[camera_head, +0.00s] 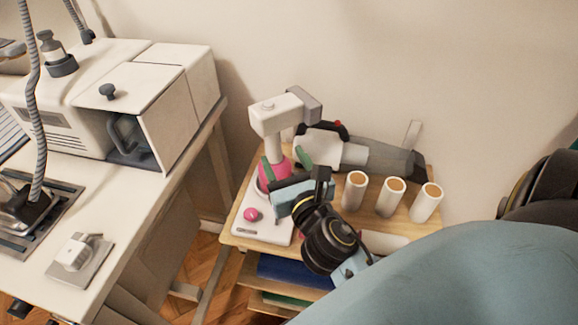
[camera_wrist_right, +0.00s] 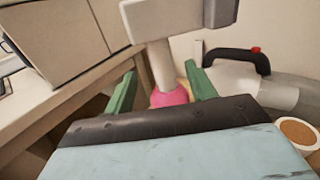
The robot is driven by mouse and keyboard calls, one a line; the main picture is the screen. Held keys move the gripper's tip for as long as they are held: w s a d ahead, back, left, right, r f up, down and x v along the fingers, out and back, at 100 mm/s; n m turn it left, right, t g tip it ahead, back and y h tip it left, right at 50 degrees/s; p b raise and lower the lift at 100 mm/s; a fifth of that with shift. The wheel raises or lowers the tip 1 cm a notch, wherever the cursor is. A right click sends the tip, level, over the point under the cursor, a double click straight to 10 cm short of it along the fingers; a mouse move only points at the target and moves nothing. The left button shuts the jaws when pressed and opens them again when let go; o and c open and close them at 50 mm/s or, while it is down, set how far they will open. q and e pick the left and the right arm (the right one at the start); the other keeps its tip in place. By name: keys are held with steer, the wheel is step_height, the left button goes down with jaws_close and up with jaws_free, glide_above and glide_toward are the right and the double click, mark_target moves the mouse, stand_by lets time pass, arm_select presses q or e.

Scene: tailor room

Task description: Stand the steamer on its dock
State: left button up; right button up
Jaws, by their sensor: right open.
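The steamer (camera_head: 272,120) is white with a grey head that points right. It stands upright, with its lower end at a round pink part (camera_head: 266,178) on the white dock (camera_head: 262,228). The dock has a pink knob (camera_head: 251,214) at its front. My right gripper (camera_head: 286,162) is open at the lower handle. In the right wrist view, its green fingers (camera_wrist_right: 161,88) lie on either side of the steamer (camera_wrist_right: 160,55), apart from it as far as I see. The gripper body hides part of the dock. My left gripper is not in view.
The dock is on a small wooden shelf table (camera_head: 232,238). A grey and white handheld vacuum (camera_head: 372,158) lies behind, against the wall. Several white spools (camera_head: 391,197) stand to the right. A worktable with a white machine (camera_head: 170,110) and an iron (camera_head: 24,212) is at left.

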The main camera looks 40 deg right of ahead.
steer(key=shift+v, duration=1.05)
stand_by(1.3)
